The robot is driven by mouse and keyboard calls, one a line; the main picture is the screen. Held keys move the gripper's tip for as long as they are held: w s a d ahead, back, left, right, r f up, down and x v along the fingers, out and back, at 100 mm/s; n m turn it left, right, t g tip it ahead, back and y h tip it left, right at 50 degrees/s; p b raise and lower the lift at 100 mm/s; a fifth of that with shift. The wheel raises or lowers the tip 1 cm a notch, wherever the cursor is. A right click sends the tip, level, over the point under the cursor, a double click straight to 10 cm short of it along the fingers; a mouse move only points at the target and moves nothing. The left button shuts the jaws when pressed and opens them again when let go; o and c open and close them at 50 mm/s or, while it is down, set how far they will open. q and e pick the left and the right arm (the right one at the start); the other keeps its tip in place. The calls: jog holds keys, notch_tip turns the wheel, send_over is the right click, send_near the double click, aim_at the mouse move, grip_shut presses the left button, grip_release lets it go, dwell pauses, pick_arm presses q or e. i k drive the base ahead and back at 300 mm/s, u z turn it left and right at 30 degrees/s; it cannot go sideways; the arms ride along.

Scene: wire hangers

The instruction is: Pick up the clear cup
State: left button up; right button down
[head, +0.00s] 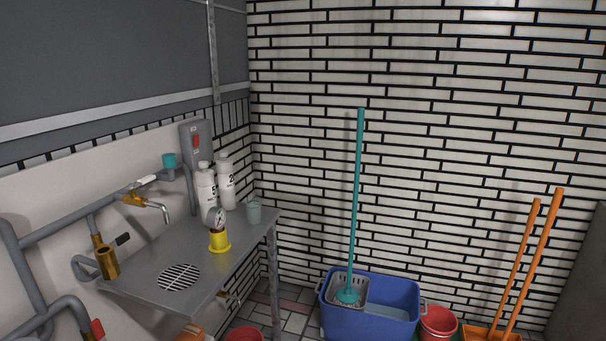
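The clear cup (254,212) looks like a small, see-through, grey-blue tumbler. It stands upright near the far right corner of the metal counter (225,270), close to the tiled wall. Two white bottles (207,190) stand to its left, and a yellow-based gauge (219,239) stands in front and to the left of it. Neither of my grippers shows in the head view.
A drain grille (179,277), a brass tap (150,205) and pipes are along the counter's left side. On the floor stand a blue mop bucket (390,305) with a teal-handled mop (357,200), a red bucket (438,323) and orange-handled tools (535,255).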

aim_at(254, 211)
jog(key=z, duration=0.7)
jog(key=i, duration=1.4)
jog(key=u, duration=0.25)
